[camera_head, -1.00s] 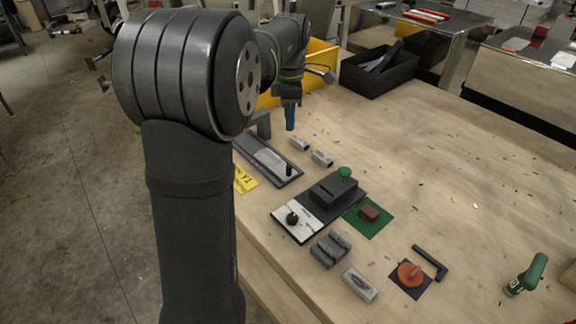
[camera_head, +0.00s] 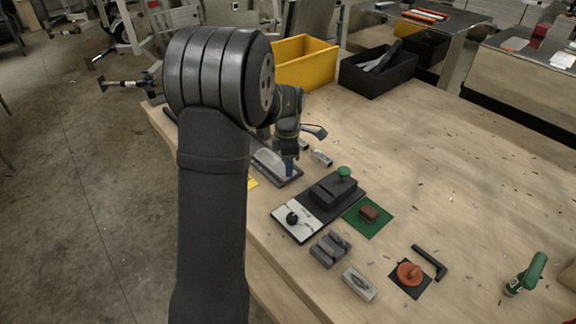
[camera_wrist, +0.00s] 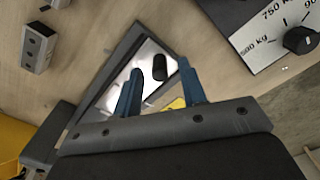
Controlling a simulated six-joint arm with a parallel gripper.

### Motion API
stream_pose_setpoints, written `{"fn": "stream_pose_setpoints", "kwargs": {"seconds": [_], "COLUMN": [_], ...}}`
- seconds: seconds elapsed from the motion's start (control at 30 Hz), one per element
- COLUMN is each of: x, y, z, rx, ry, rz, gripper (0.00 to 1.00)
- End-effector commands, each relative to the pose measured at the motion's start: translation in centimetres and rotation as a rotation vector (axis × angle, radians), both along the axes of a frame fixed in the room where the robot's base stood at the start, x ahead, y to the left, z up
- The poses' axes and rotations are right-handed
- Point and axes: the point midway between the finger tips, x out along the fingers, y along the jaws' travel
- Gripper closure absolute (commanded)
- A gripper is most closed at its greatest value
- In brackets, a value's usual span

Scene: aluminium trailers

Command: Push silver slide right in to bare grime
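The silver slide (camera_head: 264,160) is a pale plate lying in a dark-framed tray (camera_head: 297,180) on the wooden bench. In the wrist view the slide (camera_wrist: 147,52) shows bright inside its dark frame (camera_wrist: 118,58), with an upright black knob (camera_wrist: 160,67). My gripper (camera_head: 290,172) is low over the tray's right part in the head view. In the wrist view its two blue fingers (camera_wrist: 159,67) are apart, with the knob between their tips in the picture. I cannot tell whether they touch it. Part of the slide is hidden by the gripper, and no grime is clearly visible.
A dark block with a green knob (camera_head: 343,172) and a white dial plate (camera_head: 297,219) stand right of the tray. A small grey metal block (camera_head: 321,159) is close by. Yellow (camera_head: 303,62) and black (camera_head: 378,73) bins stand behind. The bench's right middle is mostly clear.

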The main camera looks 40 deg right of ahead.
Motion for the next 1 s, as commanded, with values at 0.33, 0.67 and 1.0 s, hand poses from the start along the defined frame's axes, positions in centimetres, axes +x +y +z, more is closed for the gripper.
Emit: {"fn": "stream_pose_setpoints", "kwargs": {"seconds": [0.33,0.67,1.0], "x": [0.0,0.0,3.2], "y": [0.0,0.0,0.0], "z": [-1.2,-1.1,-1.1], "rx": [0.0,0.0,-0.001], "ry": [0.0,0.0,-0.002], "rz": [0.0,0.0,0.004], "gripper": [0.62,1.0,1.0]}}
